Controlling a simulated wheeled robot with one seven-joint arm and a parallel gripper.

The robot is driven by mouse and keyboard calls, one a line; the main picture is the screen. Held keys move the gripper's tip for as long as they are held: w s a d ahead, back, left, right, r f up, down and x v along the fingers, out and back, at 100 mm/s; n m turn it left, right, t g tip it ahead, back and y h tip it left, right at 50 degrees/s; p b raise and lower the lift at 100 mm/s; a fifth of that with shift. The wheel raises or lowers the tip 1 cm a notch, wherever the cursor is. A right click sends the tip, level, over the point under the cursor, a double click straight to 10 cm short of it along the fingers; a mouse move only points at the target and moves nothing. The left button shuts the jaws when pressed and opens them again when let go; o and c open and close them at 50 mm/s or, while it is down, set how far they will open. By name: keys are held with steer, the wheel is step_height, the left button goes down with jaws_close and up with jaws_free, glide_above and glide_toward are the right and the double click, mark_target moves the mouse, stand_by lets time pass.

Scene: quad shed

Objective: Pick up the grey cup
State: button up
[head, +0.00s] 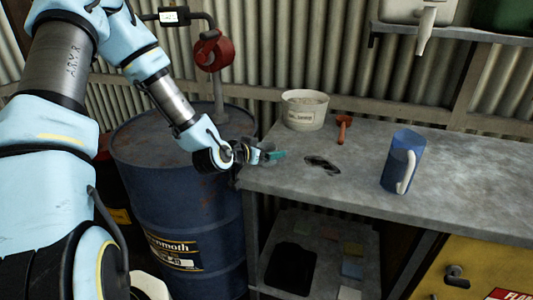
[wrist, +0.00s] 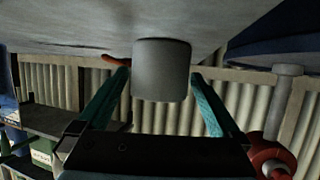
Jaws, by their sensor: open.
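The grey cup (wrist: 162,72) shows in the wrist view as a plain grey cylinder on the workbench, with the picture upside down. It lies between the two teal fingers of my gripper (wrist: 162,78), with gaps visible on both sides. In the head view my gripper (head: 273,155) is low over the left end of the workbench (head: 300,182), its fingers apart. I cannot pick out the cup clearly there; my gripper seems to hide it. Depth between fingertips and cup is hard to tell.
A blue jug (head: 402,162) with a pale handle stands right, past a dark stain (head: 322,165). A blue drum (head: 190,215) with a red pump (head: 213,50) adjoins the bench at left.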

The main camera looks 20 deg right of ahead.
steer(key=shift+p+x, duration=0.3)
steer(key=shift+x, duration=1)
steer(key=c, duration=1.3)
step_height(320, 180, up, 10)
steer(key=b, duration=0.2)
